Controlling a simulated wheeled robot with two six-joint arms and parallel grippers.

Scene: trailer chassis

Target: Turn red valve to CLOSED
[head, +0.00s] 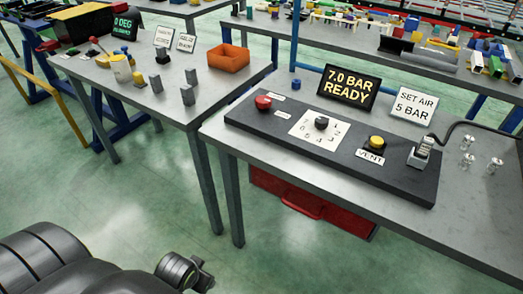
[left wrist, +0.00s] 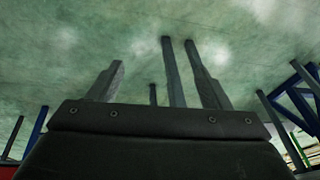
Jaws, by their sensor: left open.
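A red round valve knob (head: 263,102) sits at the left end of a dark panel (head: 400,185) on the near right table. Two small white labels (head: 281,114) lie beside it, too small to read, so I cannot tell its setting. My left gripper (left wrist: 153,55) is open and empty in the left wrist view, with floor and table legs beyond its fingers. In the head view dark parts of my arm show at bottom left, well apart from the knob. My right gripper is not in view.
The panel also bears a numbered dial (head: 321,123), a yellow VENT button (head: 376,141) and a hose connector (head: 420,152). Behind stand a "7.0 BAR READY" display (head: 347,88) and a "SET AIR 5 BAR" sign (head: 408,103). An orange bin (head: 229,58) is on the left table.

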